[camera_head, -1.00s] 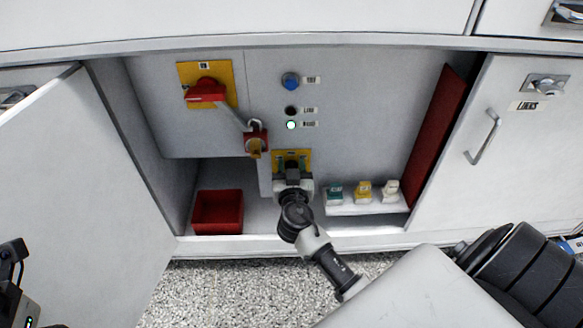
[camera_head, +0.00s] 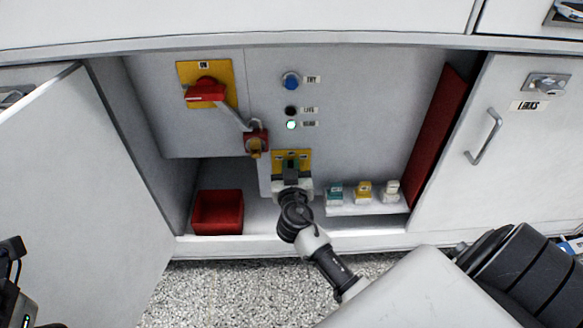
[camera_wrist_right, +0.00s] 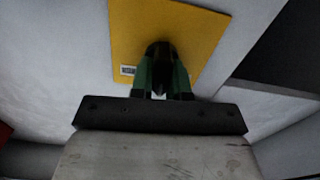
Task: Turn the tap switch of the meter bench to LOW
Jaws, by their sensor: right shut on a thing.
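A small yellow plate (camera_head: 277,156) is on the grey panel, low in the middle of the head view. In the right wrist view the plate (camera_wrist_right: 190,35) carries a dark knob (camera_wrist_right: 161,52). My right gripper (camera_head: 291,167) reaches up to this plate. Its green fingertips (camera_wrist_right: 162,78) are shut on the dark knob, one on each side. The gripper hides most of the knob in the head view. No LOW mark can be read, and I cannot tell which way the knob points. Only a dark part of my left arm shows at the left edge; its fingers are out of view.
A red handle (camera_head: 206,92) on a yellow plate and a red padlock piece (camera_head: 256,141) are up left. A blue button (camera_head: 291,81) is above. A red bin (camera_head: 218,212) is below left. A white shelf (camera_head: 345,209) holds small blocks. An open door (camera_head: 85,190) stands left.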

